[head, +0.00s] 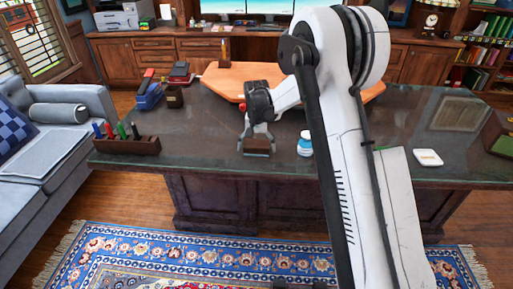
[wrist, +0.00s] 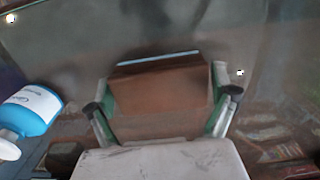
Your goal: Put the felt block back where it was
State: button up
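The brown block (wrist: 160,92), which I take to be the felt block, fills the space between the fingers of my gripper (wrist: 163,108) in the wrist view. The fingers press against its left and right sides. In the head view my gripper (head: 257,143) points down over the front middle of the dark desk (head: 220,172), and a little of the block (head: 257,151) shows between the fingers. I cannot tell whether the block touches the desk top. Its underside is hidden.
A white and blue bottle (head: 305,144) stands just right of my gripper. A wooden pen holder (head: 127,145) is at the left end of the desk. The desk front left of my gripper is clear.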

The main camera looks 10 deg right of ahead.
aim_at(256, 144)
jog(key=shift+o, duration=0.5)
jog(key=shift+r, duration=0.1)
jog(key=shift+r, duration=0.25)
notch_tip(256, 144, up, 11)
jog(key=shift+f+p, duration=0.1)
jog(key=shift+p, duration=0.6)
jog(key=s+r+n+t, duration=0.2)
jog(key=s+r+t, duration=0.1)
jog(key=s+r, duration=1.4)
jog(key=s+f+n+t, duration=0.1)
jog(key=s+f+t, duration=0.1)
jog(key=s, duration=0.9)
jog(key=s+f+t, duration=0.2)
jog(key=s+f, duration=0.1)
jog(key=s, duration=0.9)
jog(key=shift+f+n, duration=0.2)
jog(key=shift+n, duration=0.2)
